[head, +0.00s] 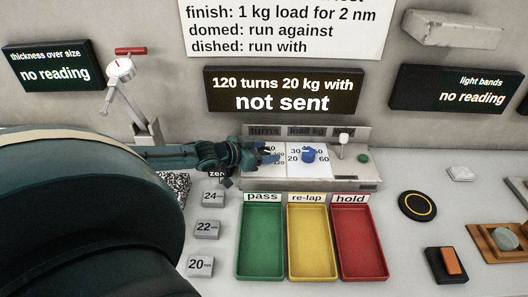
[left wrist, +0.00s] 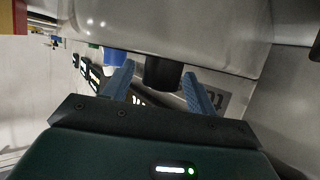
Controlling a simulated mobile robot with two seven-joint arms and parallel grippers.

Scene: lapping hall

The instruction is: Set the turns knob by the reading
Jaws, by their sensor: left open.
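The control panel (head: 350,184) has a turns dial at its left end, mostly covered by my left gripper (head: 266,156) in the head view. In the left wrist view a black knob (left wrist: 163,72) sits between the two blue fingers of my left gripper (left wrist: 159,76). The fingers are apart, with a gap visible on at least the right side of the knob. The knob's pointer is hidden. The display (head: 282,91) reads "120 turns 20 kg with" and "not sent". My right gripper is not in view.
The blue load knob (head: 309,155), a small white-topped lever (head: 343,139) and a green button (head: 363,157) are right of the turns dial. Green (head: 261,273), yellow (head: 313,271) and red (head: 363,271) trays lie in front. A gauge stand (head: 121,72) stands left.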

